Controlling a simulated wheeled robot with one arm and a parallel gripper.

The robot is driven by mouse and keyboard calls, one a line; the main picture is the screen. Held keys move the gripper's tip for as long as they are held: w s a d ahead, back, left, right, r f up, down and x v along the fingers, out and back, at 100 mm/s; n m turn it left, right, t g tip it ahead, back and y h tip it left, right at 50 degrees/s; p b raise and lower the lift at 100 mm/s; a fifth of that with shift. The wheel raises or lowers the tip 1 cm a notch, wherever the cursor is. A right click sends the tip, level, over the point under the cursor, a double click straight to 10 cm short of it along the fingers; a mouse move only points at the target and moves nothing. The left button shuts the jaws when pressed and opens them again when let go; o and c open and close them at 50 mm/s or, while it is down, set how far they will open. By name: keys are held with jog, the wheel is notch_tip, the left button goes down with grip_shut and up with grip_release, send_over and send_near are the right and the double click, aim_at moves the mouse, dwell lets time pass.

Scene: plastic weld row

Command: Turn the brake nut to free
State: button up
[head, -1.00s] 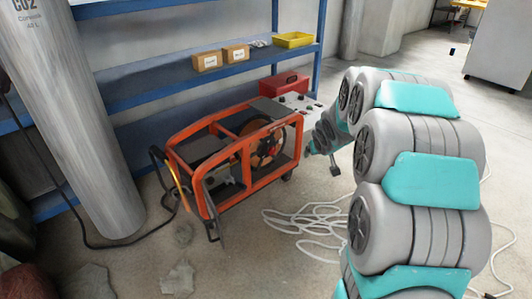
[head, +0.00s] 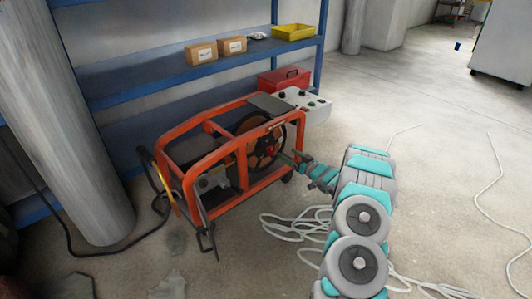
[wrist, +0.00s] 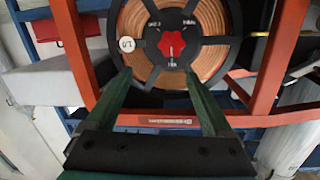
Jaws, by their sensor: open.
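The brake nut is a red lobed knob (wrist: 172,45) on the black hub of a copper-coloured wire spool (wrist: 146,68) in the wrist view. A pale line on the knob points down toward a small label; other labels sit at upper left and upper right, too small to read surely. In the head view the spool (head: 262,143) sits in the orange-framed machine (head: 190,150), and the knob cannot be made out. My gripper (wrist: 159,72) is open and empty, its two green fingers pointing at the spool below the knob. The gap to the knob is unclear.
Orange frame bars run on both sides of the spool and beneath it. A grey control box (head: 310,105) and red toolbox (head: 284,79) are behind. White cable (head: 295,228) lies on the floor. A grey cylinder (head: 65,130) stands left. Floor at right is mostly clear.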

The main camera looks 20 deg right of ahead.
aim_at(272, 151)
jog(key=shift+n+y, duration=0.3)
jog(key=shift+y, duration=0.6)
jog(key=w+a+f, duration=0.1)
jog(key=w, duration=0.1)
jog(key=w+a+f, duration=0.1)
jog(key=w, duration=0.1)
jog(key=w+a+b, duration=0.1)
jog(key=w+a, duration=0.1)
jog(key=w, duration=0.1)
jog(key=shift+f, duration=0.4)
jog(key=c, duration=1.4)
